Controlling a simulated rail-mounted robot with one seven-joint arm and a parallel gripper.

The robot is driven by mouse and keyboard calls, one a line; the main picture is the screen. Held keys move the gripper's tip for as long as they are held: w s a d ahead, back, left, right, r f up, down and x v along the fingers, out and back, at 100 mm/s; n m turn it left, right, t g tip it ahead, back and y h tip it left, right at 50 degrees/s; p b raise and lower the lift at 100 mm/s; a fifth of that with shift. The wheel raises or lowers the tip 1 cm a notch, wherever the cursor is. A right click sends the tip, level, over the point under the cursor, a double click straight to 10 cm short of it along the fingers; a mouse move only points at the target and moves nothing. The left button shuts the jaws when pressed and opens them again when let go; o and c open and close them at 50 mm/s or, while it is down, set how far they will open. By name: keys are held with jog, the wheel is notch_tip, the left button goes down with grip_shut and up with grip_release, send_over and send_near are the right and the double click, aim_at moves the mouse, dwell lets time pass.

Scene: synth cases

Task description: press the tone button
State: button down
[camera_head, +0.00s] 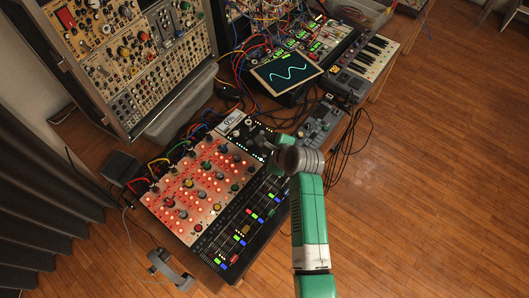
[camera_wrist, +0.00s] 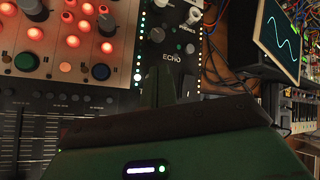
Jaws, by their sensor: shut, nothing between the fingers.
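The mixer (camera_head: 192,190) has a panel of red-lit knobs, a row of faders and coloured buttons along its front, and a dark section at its far right. No label reading "tone" is legible, so I cannot tell which button it is. My gripper (camera_head: 262,142) is over the dark section near the mixer's right end. In the wrist view my gripper (camera_wrist: 166,85) is shut and empty, just below the "ECHO" label, and hides part of the panel. I cannot tell whether it touches.
A screen with a wave trace (camera_head: 287,72) stands behind my gripper, with patch cables around it. A tall modular rack (camera_head: 130,55) rises at the back left. Headphones (camera_head: 170,268) hang at the table's front edge. A keyboard (camera_head: 368,58) is at the far right.

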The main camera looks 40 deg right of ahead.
jog(key=shift+f, duration=0.15)
jog(key=shift+f, duration=0.3)
dwell(0.5)
jog(key=shift+r+p, duration=0.45)
jog(key=shift+p, duration=0.4)
notch_tip(320, 180, up, 6)
jog(key=p, duration=0.6)
